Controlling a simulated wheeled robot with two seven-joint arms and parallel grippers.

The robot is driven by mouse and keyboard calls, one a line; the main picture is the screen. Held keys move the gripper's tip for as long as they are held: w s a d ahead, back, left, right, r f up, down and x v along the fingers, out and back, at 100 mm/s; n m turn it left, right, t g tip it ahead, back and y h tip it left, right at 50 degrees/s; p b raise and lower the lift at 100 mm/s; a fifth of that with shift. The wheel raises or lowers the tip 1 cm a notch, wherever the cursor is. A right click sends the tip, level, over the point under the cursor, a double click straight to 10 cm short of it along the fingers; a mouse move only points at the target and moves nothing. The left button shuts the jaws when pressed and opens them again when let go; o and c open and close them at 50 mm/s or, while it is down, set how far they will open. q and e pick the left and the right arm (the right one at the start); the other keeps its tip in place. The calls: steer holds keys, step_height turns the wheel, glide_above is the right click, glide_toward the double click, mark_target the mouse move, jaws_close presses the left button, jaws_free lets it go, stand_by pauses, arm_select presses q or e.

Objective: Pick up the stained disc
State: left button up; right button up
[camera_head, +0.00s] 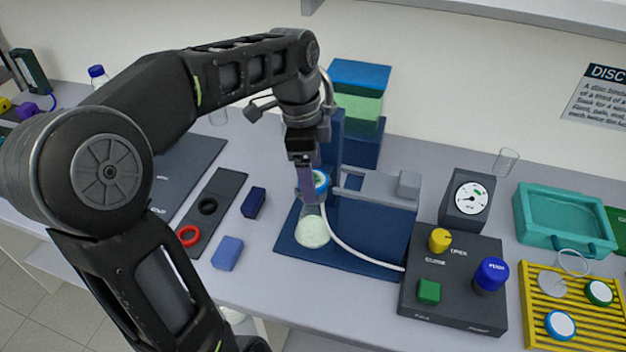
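My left gripper (309,190) points down at the membrane rig (372,222), right at the blue-and-white collar (321,182) above a flask (312,230) with pale green contents. Its fingers overlap the collar from this view, so I cannot tell whether they are open, shut or touching it. No disc with a clear stain shows; anything on top of the collar is hidden behind the fingers. A plain grey-white disc (551,284) lies on the yellow rack (540,299) at the right. My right gripper is not in view.
A dark control box (455,310) with yellow, green and blue knobs stands right of the rig, a gauge (467,200) behind it. A teal tray (522,222) is at the right. A hose (350,248) loops beside the flask. Blue blocks (227,253) lie left of the rig.

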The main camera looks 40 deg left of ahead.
arm_select(q)
steer(key=c, duration=1.4)
steer(key=shift+r, duration=0.15)
steer(key=shift+c, duration=0.2)
steer(key=shift+r+b, duration=0.35)
steer(key=shift+r, duration=0.5)
steer(key=shift+s+d+r, duration=0.2)
steer(key=shift+s+r, duration=0.2)
steer(key=shift+r, duration=0.4)
steer(key=s+d+p, duration=0.1)
steer(key=s+d, duration=0.1)
steer(key=s, duration=0.6)
steer(key=s+d+p, duration=0.1)
steer(key=s+d, duration=0.2)
steer(key=s, duration=0.5)
steer(key=shift+d, duration=0.3)
steer(key=shift+s, duration=0.1)
